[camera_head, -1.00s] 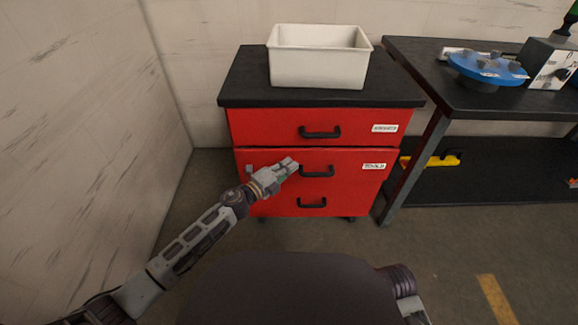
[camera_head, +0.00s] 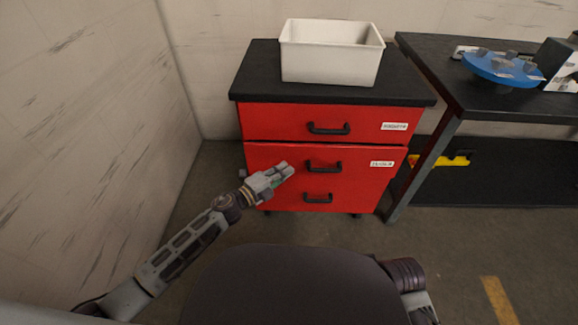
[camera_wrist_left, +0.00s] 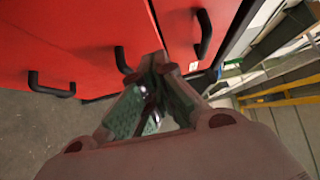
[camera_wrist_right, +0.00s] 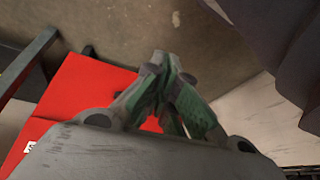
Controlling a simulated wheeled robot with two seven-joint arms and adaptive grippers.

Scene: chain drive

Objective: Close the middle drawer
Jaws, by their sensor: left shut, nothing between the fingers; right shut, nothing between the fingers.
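The middle drawer (camera_head: 350,172) is the red front with the upper of two black handles below the top drawer, and a white label at its right. Its front looks nearly flush with the cabinet (camera_head: 245,82); a thin dark seam runs along its top, and I cannot tell whether a small gap remains. My left gripper (camera_head: 287,170) is shut and empty, in front of the drawer's left half, left of the middle handle (camera_head: 323,166). In the left wrist view its fingertips (camera_wrist_left: 158,62) overlap the red fronts; contact is unclear. My right gripper (camera_wrist_right: 160,60) is shut and empty, shown only in its wrist view.
A white bin (camera_head: 330,62) stands on the cabinet's black top. The top drawer (camera_head: 275,122) looks closed. A dark table (camera_head: 440,75) with a blue round fixture (camera_head: 503,68) stands at the right. A pale wall (camera_head: 90,110) is at the left. Floor in front is clear.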

